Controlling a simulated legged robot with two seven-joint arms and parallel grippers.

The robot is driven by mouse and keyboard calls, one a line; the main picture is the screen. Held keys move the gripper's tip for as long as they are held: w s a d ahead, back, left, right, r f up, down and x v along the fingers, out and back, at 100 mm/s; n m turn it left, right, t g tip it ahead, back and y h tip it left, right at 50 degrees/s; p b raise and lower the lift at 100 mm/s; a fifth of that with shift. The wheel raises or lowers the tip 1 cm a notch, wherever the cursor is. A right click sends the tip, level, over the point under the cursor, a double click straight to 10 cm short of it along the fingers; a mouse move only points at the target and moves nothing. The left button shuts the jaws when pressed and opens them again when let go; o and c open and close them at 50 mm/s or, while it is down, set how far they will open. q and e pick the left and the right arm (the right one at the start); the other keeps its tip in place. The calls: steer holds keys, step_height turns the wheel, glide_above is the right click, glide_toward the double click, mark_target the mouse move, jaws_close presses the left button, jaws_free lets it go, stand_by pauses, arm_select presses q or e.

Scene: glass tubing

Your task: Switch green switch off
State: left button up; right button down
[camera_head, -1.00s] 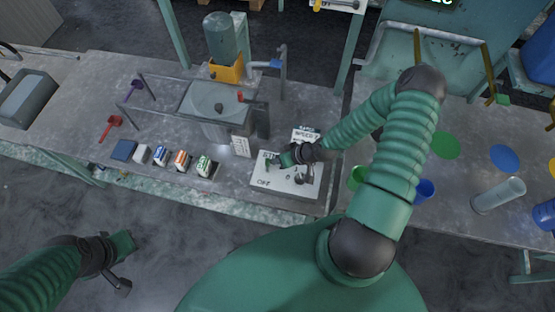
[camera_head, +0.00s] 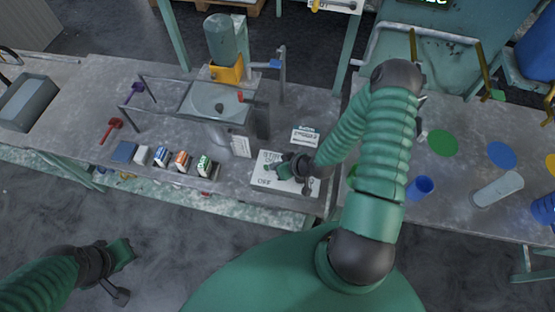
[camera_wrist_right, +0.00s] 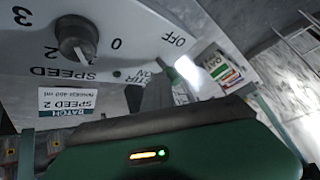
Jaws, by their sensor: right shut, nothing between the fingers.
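The white control panel (camera_head: 270,182) lies on the bench in the head view, with an OFF label at its front left. My right gripper (camera_head: 277,167) is shut and empty, low over the panel. In the right wrist view, the panel (camera_wrist_right: 30,50) shows a black speed knob (camera_wrist_right: 76,40), a small green dot (camera_wrist_right: 117,73) and STIR ON and OFF labels. A greenish part by these labels may be the green switch, but it merges with my fingertips; its position and any contact are unclear. My left gripper (camera_head: 122,254) hangs over the floor, away from the bench.
A batch card (camera_head: 305,136) stands behind the panel. Small labelled boxes (camera_head: 182,160) stand to its left, and a metal basin (camera_head: 215,105) is behind left.

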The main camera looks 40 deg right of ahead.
steer(key=shift+w, duration=0.1)
steer(key=shift+w+d+f, duration=0.25)
steer(key=shift+d, duration=0.15)
steer(key=shift+w+d+f, duration=0.1)
steer(key=shift+w+d, duration=0.05)
steer(key=shift+d, duration=0.15)
steer(key=shift+w, duration=0.1)
